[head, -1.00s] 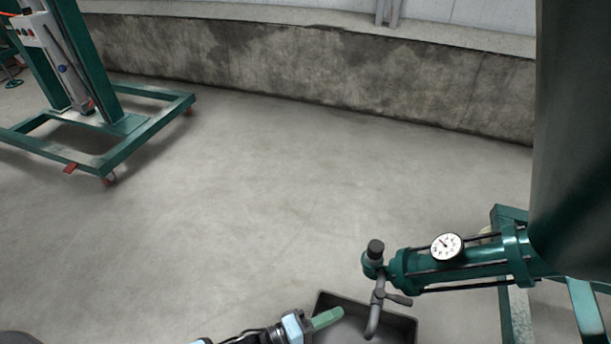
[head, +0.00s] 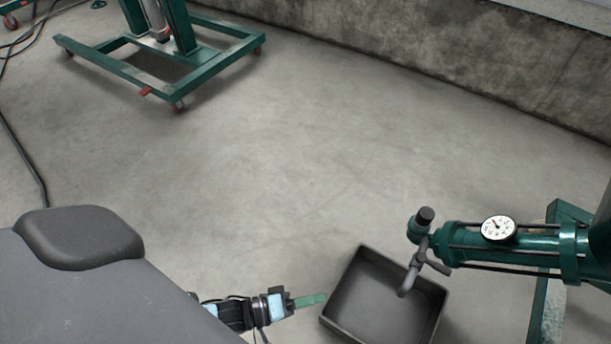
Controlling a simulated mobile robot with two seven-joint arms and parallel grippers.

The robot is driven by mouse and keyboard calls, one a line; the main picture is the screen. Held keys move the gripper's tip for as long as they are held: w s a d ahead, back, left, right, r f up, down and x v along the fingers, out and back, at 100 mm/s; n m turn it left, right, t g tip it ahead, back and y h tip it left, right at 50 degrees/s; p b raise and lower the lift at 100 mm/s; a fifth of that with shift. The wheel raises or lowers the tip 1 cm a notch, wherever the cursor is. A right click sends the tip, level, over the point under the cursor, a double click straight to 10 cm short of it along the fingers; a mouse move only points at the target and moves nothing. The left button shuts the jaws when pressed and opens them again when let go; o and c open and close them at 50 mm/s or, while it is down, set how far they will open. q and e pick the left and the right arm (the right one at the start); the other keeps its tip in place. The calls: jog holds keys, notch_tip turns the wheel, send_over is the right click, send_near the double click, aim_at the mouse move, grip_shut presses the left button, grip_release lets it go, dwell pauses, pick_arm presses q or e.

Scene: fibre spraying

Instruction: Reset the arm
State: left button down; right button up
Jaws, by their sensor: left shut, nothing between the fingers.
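My left gripper (head: 310,300) comes in at the bottom of the head view. Its green fingers are shut with nothing between them. The fingertips point right and appear close to the left wall of a dark tray (head: 340,326); I cannot tell whether they touch it. A bent grey spout (head: 409,278) with a lever hangs over the tray from a green pump cylinder (head: 540,243) with a round white dial gauge (head: 498,228). My right gripper is not in view.
A green wheeled frame (head: 215,65) stands at the upper left, with a dark cable (head: 25,160) on the floor near the left edge. A stained concrete wall (head: 480,60) runs along the back right. The middle of the floor (head: 260,170) is clear.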

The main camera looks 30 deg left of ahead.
pick_arm(q)
jog(key=shift+s+a+f, duration=0.15)
jog(key=shift+s, duration=0.2)
dwell(0.4)
